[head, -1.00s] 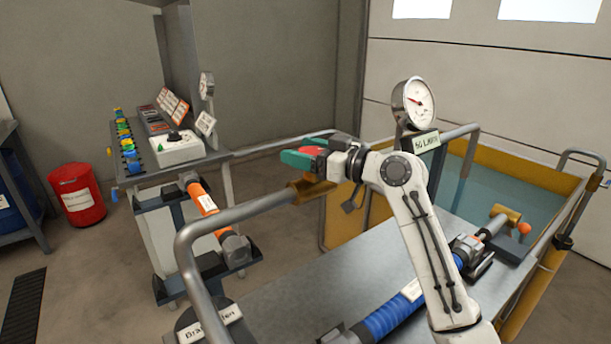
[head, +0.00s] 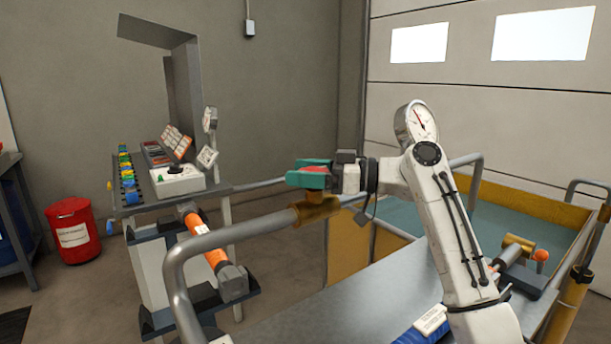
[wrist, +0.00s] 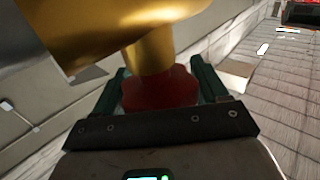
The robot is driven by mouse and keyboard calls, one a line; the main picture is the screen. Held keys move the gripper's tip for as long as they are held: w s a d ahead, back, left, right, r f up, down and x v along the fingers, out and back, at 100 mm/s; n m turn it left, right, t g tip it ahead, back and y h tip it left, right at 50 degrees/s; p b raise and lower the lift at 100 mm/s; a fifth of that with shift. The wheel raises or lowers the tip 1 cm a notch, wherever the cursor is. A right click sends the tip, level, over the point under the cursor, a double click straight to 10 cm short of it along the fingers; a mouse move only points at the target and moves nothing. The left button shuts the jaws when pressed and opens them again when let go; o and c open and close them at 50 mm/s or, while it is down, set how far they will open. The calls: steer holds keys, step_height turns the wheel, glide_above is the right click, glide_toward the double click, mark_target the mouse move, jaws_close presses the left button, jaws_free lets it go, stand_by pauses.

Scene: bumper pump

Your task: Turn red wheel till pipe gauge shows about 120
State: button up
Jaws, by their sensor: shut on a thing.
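The red wheel (wrist: 160,88) sits on a brass valve body (wrist: 150,50) in the wrist view. My gripper (head: 305,174) is shut on the wheel, its green fingers on both sides of the rim. In the head view only a little of the red wheel (head: 313,169) shows between the fingers, above the brass valve (head: 316,207) on the grey pipe (head: 225,235). The round pipe gauge (head: 422,122) stands behind my arm. Its red needle points up and to the left; the numbers are too small to read.
A yellow-framed water tank (head: 485,215) is at the right. A red bin (head: 73,230) stands far left.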

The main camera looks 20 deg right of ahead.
steer(key=o, duration=1)
steer(key=shift+c, duration=0.2)
steer(key=v, duration=1)
steer(key=shift+s+d, duration=0.15)
steer(key=shift+d, duration=0.2)
steer(key=shift+f, duration=0.1)
